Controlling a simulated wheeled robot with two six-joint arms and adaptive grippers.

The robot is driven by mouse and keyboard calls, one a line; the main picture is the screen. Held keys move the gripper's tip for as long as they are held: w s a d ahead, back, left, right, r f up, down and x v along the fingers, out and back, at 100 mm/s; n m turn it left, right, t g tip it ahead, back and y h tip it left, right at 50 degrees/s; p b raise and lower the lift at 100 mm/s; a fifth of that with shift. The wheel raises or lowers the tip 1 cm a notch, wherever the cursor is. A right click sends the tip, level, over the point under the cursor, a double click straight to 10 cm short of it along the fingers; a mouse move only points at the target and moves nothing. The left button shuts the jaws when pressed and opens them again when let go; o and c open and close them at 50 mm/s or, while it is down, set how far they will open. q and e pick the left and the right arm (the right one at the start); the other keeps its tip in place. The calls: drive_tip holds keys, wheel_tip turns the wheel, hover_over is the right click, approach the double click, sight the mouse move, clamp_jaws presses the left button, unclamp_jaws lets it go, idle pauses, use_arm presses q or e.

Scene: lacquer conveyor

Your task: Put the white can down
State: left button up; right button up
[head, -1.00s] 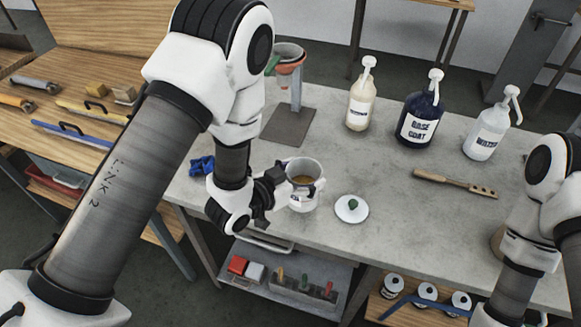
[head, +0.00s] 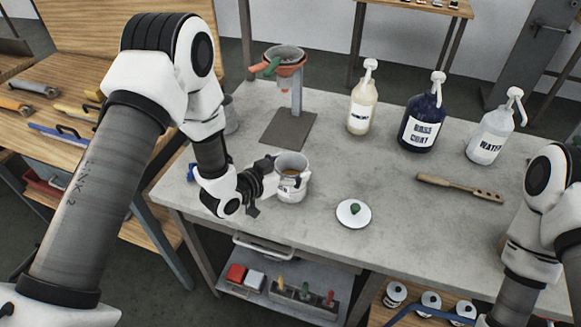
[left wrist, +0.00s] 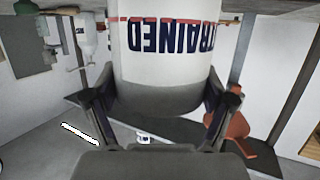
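I cannot tell whether the can's base touches the table. My right arm is at the right edge, with its gripper out of view.
Bare tabletop surrounds the can.

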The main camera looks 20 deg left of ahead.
use_arm(q)
drive_tip(key=shift+o, duration=1.1)
drive_tip(key=shift+r, duration=0.1)
drive_tip(key=shift+s+a, duration=0.15)
drive_tip(key=shift+s, duration=0.05)
drive_tip(key=b+v, duration=0.2)
drive_tip(key=v, duration=0.9)
drive_tip(key=shift+s, duration=0.2)
